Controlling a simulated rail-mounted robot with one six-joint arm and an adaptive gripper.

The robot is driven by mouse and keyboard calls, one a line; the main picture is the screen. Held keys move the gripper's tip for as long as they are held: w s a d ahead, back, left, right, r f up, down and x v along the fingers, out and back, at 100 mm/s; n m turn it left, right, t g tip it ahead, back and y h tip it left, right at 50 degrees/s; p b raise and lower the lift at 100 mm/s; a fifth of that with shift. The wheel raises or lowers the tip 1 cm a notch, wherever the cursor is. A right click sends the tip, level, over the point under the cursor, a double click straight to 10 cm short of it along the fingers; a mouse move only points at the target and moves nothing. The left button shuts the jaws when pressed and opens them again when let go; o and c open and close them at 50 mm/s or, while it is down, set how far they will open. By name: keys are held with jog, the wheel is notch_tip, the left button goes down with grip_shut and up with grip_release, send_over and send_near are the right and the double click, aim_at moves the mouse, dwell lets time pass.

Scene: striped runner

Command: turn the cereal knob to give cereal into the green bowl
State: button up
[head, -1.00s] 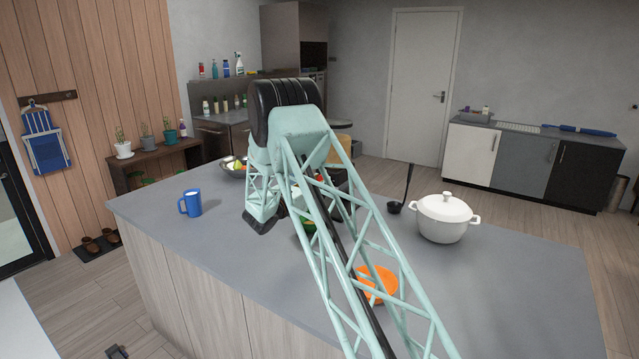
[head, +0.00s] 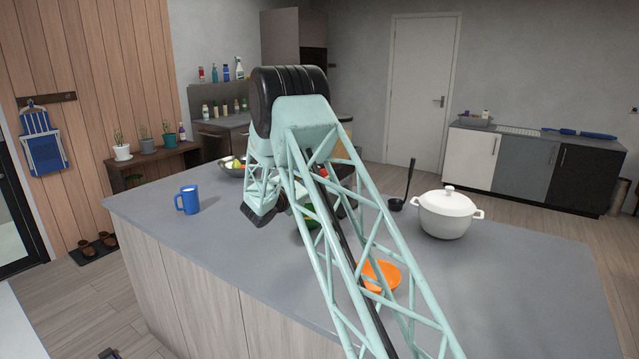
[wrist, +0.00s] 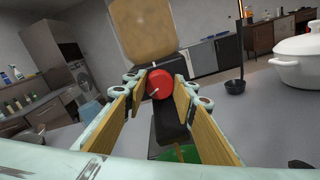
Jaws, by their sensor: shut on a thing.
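The cereal knob (wrist: 160,83) is a red round knob with a white pointer line, on the dark front of the dispenser (wrist: 169,119). Above it is a tan, cereal-filled hopper (wrist: 143,30). My gripper (wrist: 160,91) has its wooden-faced fingers on either side of the knob and is shut on it. The pointer line slants toward the lower left. In the head view the green bowl (head: 312,216) shows only in part behind my arm, which hides most of the dispenser.
A blue mug (head: 187,199) stands at the counter's left. An orange dish (head: 380,275) lies partly behind my arm. A white lidded pot (head: 447,213) and a black ladle (head: 410,180) are to the right. The left front counter is clear.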

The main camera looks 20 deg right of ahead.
jog(key=shift+m+b, duration=0.55)
jog(key=shift+m, duration=0.05)
jog(key=o, duration=0.9)
jog(key=shift+c, duration=0.2)
jog(key=shift+s+a, duration=0.1)
jog(key=shift+a, duration=0.05)
jog(key=v, duration=1.1)
jog(key=shift+s+a, duration=0.25)
jog(key=shift+a, duration=0.05)
jog(key=shift+f, duration=0.1)
